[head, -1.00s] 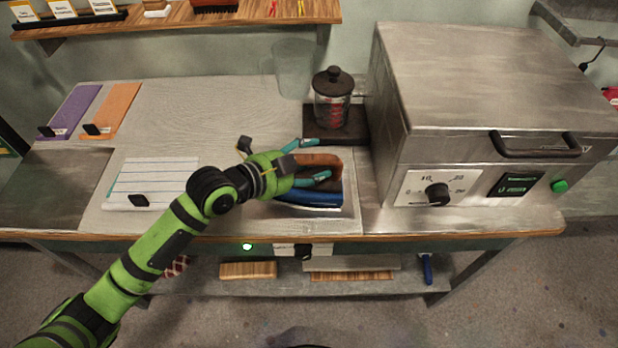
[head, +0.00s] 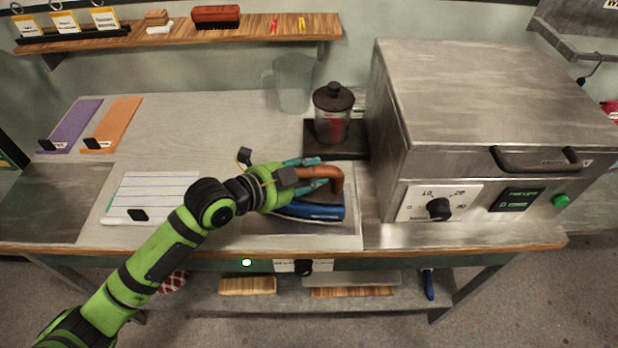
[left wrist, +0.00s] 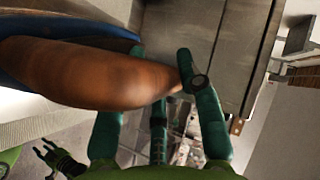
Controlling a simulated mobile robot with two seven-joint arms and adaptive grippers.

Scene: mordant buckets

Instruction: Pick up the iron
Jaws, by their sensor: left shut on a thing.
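The iron (head: 316,211) has a blue body and a brown curved handle (head: 334,178). It is at the grey plate near the table's front edge; I cannot tell whether it touches the plate. My left gripper (head: 306,174) is shut on the handle, with its teal fingers around it. In the left wrist view the handle (left wrist: 90,72) lies large between the fingers (left wrist: 160,85), and a bit of blue body shows at the upper left. A small dark claw-like shape at the lower left of that view may be my right gripper; its jaws are unclear. The head view shows no right gripper.
A steel oven (head: 480,90) stands close on the right. A lidded glass jar (head: 333,120) on a dark base stands behind the iron, beside a clear beaker (head: 294,83). A lined pad (head: 155,190) lies to the left. The table's middle back is clear.

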